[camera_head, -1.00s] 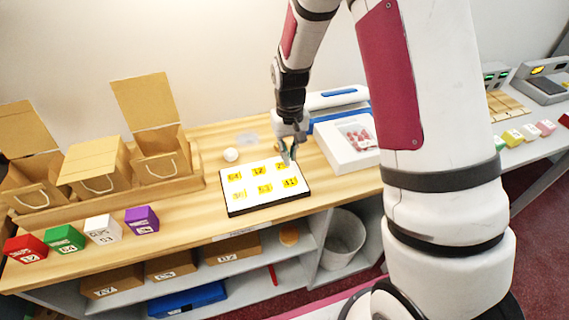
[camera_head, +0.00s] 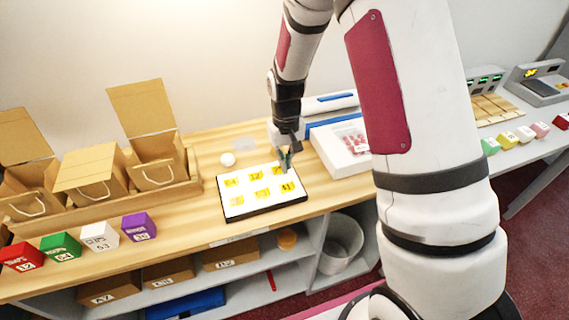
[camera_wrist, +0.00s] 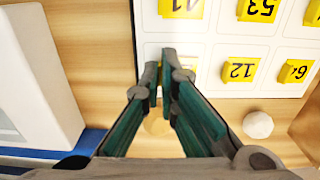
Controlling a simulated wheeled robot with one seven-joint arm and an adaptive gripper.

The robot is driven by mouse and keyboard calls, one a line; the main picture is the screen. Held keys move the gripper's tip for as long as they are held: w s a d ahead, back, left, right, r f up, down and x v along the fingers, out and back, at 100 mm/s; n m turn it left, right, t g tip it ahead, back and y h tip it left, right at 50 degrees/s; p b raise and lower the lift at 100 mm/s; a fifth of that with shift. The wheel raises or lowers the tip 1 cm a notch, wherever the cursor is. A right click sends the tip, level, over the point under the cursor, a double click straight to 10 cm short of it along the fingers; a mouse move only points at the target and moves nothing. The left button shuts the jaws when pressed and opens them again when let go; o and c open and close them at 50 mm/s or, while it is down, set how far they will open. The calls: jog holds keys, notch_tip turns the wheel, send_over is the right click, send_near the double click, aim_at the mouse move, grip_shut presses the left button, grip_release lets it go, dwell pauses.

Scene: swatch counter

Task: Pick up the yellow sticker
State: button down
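A white board (camera_head: 244,182) with a black edge lies on the wooden counter and carries two rows of yellow numbered stickers. They include sticker 41 (camera_head: 287,187), sticker 53 (camera_wrist: 258,9) and sticker 12 (camera_wrist: 240,70). My gripper (camera_head: 286,165) points down at the back right corner of the board, over the back-row sticker there. In the wrist view its green-padded fingers (camera_wrist: 159,73) slant together, with only a narrow gap at the tips. They hide most of that corner sticker. I cannot tell whether they hold it.
A white ball (camera_head: 227,159) is behind the board. A white box with pink items (camera_head: 345,145) stands close on the right. Cardboard boxes (camera_head: 95,174) stand at the left, with coloured cubes (camera_head: 61,247) in front. A grey bin (camera_head: 341,242) is below.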

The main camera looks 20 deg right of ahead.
jog(key=shift+r, duration=0.75)
jog(key=shift+s+r, duration=0.55)
jog(key=shift+r, duration=0.35)
jog(key=s+r+p, duration=0.1)
jog(key=s+r, duration=0.1)
jog(key=s, duration=0.5)
jog(key=s+r+p, duration=0.1)
jog(key=s+r, duration=0.2)
jog(key=s, duration=0.5)
jog(key=shift+d+r+p, duration=0.2)
jog(key=shift+p, duration=0.1)
jog(key=shift+w, duration=0.1)
